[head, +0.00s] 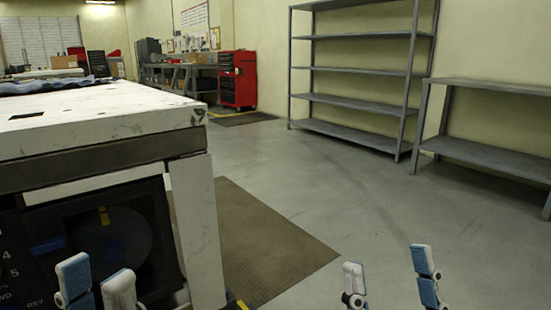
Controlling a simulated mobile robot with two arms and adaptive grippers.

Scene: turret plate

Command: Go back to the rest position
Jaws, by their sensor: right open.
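My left gripper (97,282) is low at the left of the head view, in front of the dark machine panel (22,243). Its two fingertips stand apart with nothing seen between them. My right gripper (389,270) is low at the right of centre, over the bare floor. Its fingertips are wide apart and it is empty. Both grippers point upward in the picture, and their lower parts are cut off by the bottom edge. A dark round disc (112,240) shows in the machine panel behind my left gripper.
A white-topped workbench (100,119) fills the left, its corner and leg near my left gripper. A brown mat (250,240) lies beside it. Grey shelves (350,103) and a lower shelf unit (490,153) line the right wall. A red tool cabinet (238,80) stands behind. The middle floor is clear.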

